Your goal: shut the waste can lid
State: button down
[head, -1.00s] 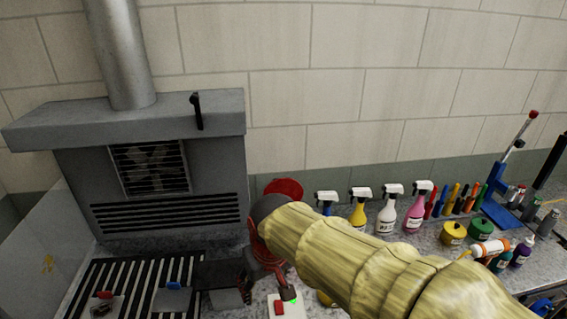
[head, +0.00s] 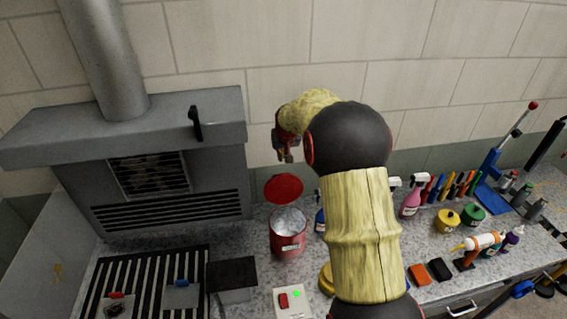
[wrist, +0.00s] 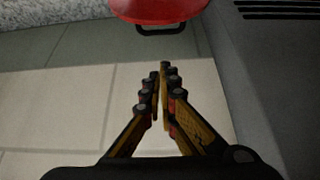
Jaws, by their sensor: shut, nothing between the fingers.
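The red waste can (head: 288,241) stands on the counter with its mouth uncovered and pale contents showing. Its red lid (head: 284,188) is tilted up at the back of the can, on the wall side. My gripper (head: 287,150) is above the lid in the head view, partly hidden by my arm, and looks apart from it. In the wrist view the fingers (wrist: 160,70) are together and empty. The red lid (wrist: 160,9) shows at the top edge there, with a dark handle (wrist: 160,31) on it.
The grey hood (head: 150,165) stands left of the can. A switch box (head: 291,300) is in front. Spray bottles (head: 411,195) and several small jars and tools stand to the right, some hidden behind my arm. The tiled wall (head: 420,70) is close behind.

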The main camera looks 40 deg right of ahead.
aim_at(282, 186)
jog(key=p+x, duration=0.2)
jog(key=x, duration=0.8)
jog(key=s, duration=0.1)
jog(key=s+a, duration=0.1)
jog(key=s+a+p, duration=0.1)
jog(key=shift+s+r, duration=0.2)
jog(key=shift+s, duration=0.15)
jog(key=shift+f, duration=0.1)
